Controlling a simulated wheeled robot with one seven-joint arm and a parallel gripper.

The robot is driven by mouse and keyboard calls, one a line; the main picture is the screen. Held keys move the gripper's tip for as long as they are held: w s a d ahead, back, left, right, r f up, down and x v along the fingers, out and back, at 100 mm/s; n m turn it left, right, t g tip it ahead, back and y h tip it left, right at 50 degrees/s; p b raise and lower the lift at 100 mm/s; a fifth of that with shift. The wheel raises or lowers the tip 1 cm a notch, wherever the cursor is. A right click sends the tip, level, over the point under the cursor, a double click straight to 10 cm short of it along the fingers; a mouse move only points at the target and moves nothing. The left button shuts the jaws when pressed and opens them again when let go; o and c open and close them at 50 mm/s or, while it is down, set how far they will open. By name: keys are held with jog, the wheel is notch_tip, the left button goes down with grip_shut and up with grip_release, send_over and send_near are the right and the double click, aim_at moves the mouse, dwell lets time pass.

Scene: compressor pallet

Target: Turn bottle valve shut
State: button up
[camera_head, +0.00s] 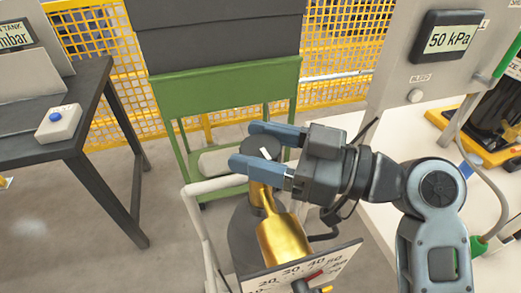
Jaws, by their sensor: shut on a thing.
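The fingers hide part of the knob's rim. A white gauge face (290,281) with numbers and a red pointer shows at the bottom edge, partly cut off.
A pale rail (199,232) stands left of the bottle. A green stand (225,93) is behind. A dark table (82,112) with a blue-button box (58,122) is at left. A panel reading 50 kPa (452,40) and a white bench (388,215) are at right.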

aim_at(279, 155)
jog(key=shift+m+t+h, duration=0.7)
jog(key=shift+m+t, duration=0.3)
jog(key=shift+t, duration=0.4)
jog(key=o, duration=1)
jog(key=shift+c, duration=0.2)
jog(key=shift+d, duration=0.1)
jog(key=b+v, duration=0.2)
jog(key=v, duration=0.5)
jog(key=shift+s+d, duration=0.2)
jog(key=shift+d, duration=0.05)
